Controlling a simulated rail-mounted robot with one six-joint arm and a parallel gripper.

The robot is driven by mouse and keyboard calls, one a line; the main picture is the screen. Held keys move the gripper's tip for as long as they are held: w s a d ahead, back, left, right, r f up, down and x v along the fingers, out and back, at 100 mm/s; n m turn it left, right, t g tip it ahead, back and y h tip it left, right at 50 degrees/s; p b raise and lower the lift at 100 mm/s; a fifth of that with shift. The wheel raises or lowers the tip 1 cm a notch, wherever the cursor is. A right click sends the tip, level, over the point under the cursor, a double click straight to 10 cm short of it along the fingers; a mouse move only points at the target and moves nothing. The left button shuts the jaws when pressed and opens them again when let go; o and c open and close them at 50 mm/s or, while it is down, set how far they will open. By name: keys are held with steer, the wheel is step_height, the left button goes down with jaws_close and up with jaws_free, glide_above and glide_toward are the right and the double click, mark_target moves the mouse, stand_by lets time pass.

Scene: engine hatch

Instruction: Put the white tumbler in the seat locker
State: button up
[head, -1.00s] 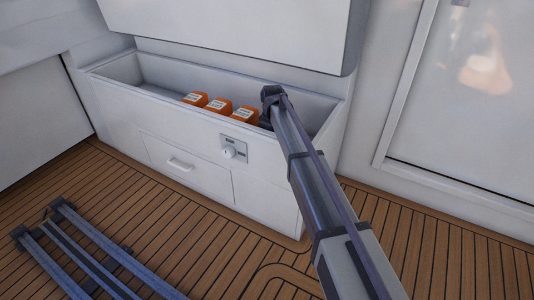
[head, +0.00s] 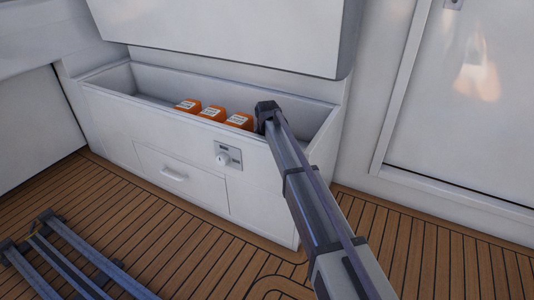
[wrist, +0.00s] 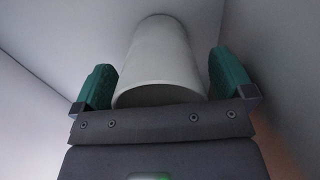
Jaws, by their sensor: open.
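The white tumbler (wrist: 160,60) is between my gripper's two green fingers in the wrist view, its rim nearest the wrist and its body reaching away. My gripper (wrist: 162,70) is open, with a gap visible on each side of the tumbler. The seat locker (head: 112,78) is a white bench box with its lid (head: 230,30) raised. In the head view my arm reaches over its front wall near the right end. The gripper and tumbler are hidden there. Pale walls surround the tumbler in the wrist view.
Several orange-and-white bottles (head: 212,113) stand in the locker just left of my arm. Blue-grey rails (head: 75,255) lie at the lower left. The locker's left end looks clear.

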step_height(320, 180, up, 12)
steer(key=p, duration=1.2)
steer(key=shift+r, duration=0.2)
